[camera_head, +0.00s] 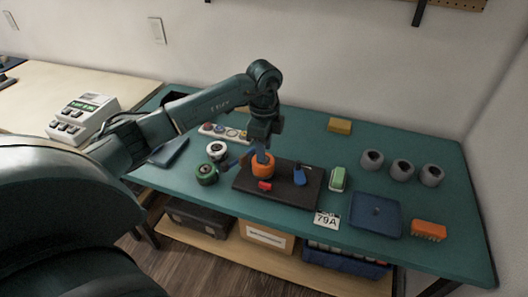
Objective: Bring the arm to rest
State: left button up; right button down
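My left arm (205,108) comes in from the left and reaches out over the green bench. Its gripper (262,150) points down just above an orange round part (262,167) on a dark board (300,195). A blue-grey piece shows between the gripper and the orange part. I cannot tell whether the fingers touch or hold anything. My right gripper is not in view.
The board also bears a small red part (265,186) and a blue part (299,175). Close left are a green roll (206,174) and a white roll (217,150). To the right are a green-and-white block (338,179), a blue tray (360,222), an orange brush (428,230) and grey cylinders (401,169).

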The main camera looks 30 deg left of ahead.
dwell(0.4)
pick_arm(q)
jog(key=s+d+f+m+h, duration=0.25)
jog(key=d+h, duration=0.25)
jog(key=d, duration=0.5)
jog(key=s+d+f+m+h, duration=0.2)
jog(key=s+d+m+h, duration=0.15)
jog(key=d, duration=0.55)
jog(key=s+d+r+n+t+h, duration=0.3)
jog(key=d+r+t+h, duration=0.3)
jog(key=d+h, duration=0.3)
jog(key=s+a+f+n+t+y, duration=0.3)
jog(key=a+f+n+t+y, duration=0.65)
jog(key=n+y, duration=0.4)
jog(key=s+a+f+n+g, duration=0.1)
jog(key=s+f+g, duration=0.3)
jog(key=s+f, duration=0.3)
jog(key=shift+s+a+f+n+g+y, duration=0.3)
jog(key=shift+s+a+n+g+y, duration=0.1)
jog(key=shift+s, duration=0.15)
